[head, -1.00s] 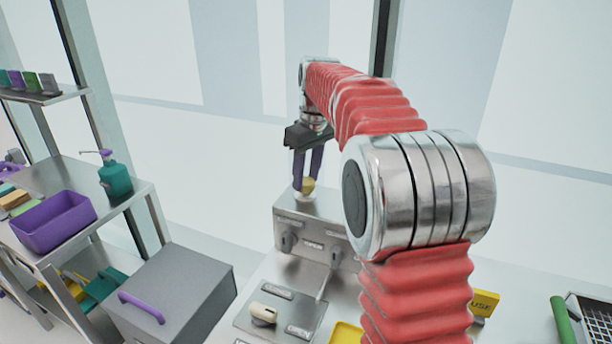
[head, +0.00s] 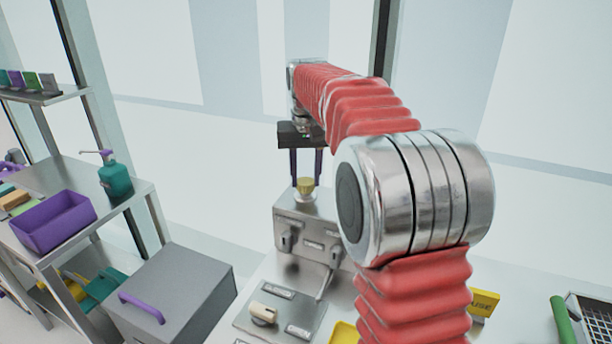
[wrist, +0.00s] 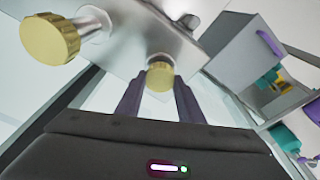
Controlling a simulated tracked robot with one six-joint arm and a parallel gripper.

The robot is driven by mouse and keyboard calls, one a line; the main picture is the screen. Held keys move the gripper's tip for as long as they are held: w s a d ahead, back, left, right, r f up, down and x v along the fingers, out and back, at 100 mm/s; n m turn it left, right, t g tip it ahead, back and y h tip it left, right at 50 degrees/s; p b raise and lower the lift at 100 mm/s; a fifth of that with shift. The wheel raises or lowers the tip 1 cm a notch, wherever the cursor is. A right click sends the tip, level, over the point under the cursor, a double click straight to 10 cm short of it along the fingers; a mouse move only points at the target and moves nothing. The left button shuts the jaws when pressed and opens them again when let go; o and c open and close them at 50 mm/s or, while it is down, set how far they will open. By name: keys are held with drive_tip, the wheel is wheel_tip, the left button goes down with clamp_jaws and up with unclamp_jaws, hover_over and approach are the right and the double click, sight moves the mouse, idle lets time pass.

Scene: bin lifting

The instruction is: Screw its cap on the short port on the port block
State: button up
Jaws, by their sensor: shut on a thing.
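The port block (head: 290,208) is a metal box with switches and labels on its front. A ribbed gold-yellow cap (head: 305,185) sits upright at the short port on its top, and it also shows in the wrist view (wrist: 160,76). My gripper (head: 306,178) points down over the block, shut on this cap, with one dark purple finger on each side. In the wrist view the fingers (wrist: 158,90) flank the cap. The cap hides most of the short port; how far it is threaded I cannot tell. A second gold cap (wrist: 50,38) is on a longer port in the wrist view.
A panel with a cream knob (head: 263,314) lies in front of the block. A grey bin with a purple handle (head: 142,306) stands to the left, beside a shelf with a purple tub (head: 55,220) and a teal pump bottle (head: 114,180).

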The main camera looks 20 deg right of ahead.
drive_tip(key=shift+d+m, duration=0.1)
drive_tip(key=shift+m, duration=1.3)
drive_tip(key=o, duration=0.9)
drive_tip(key=n, duration=0.6)
drive_tip(key=shift+n+y, duration=0.8)
drive_tip(key=shift+n, duration=2.6)
drive_tip(key=shift+c, duration=0.4)
